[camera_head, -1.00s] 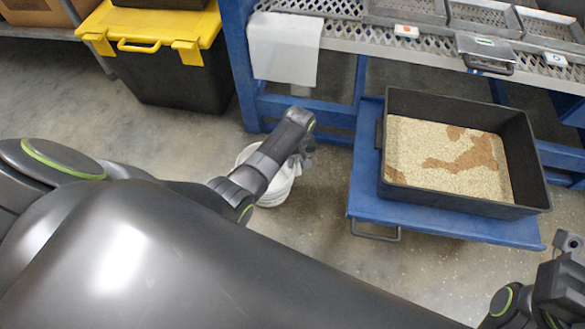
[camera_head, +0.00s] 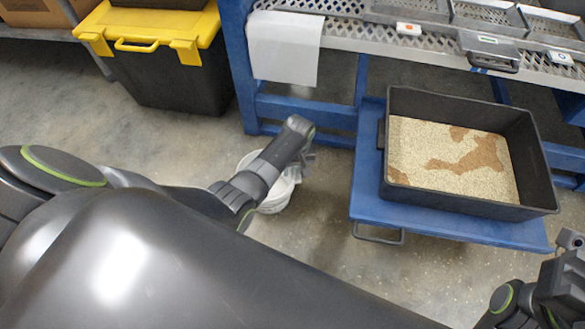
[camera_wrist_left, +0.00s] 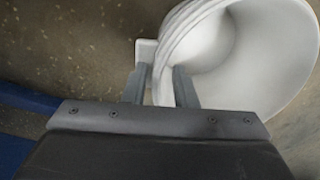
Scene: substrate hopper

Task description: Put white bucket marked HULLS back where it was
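The white bucket (camera_head: 275,197) is beside the left side of the blue cart, partly hidden behind my left forearm. In the left wrist view its round opening and ridged rim (camera_wrist_left: 270,55) fill the upper right. No HULLS marking shows. My left gripper (camera_head: 302,160) is at the bucket's right side. In the left wrist view its fingers (camera_wrist_left: 162,85) stand on either side of the white rim wall and are shut on it. I cannot tell if the bucket touches the floor. My right gripper (camera_head: 568,245) is at the lower right edge, its fingers unclear.
A blue cart (camera_head: 435,230) holds a black tray (camera_head: 535,160) of pale and brown granules. A blue rack with a perforated shelf (camera_head: 350,35) stands behind. A black bin with a yellow lid (camera_head: 160,45) is at upper left. Bare floor surrounds the bucket.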

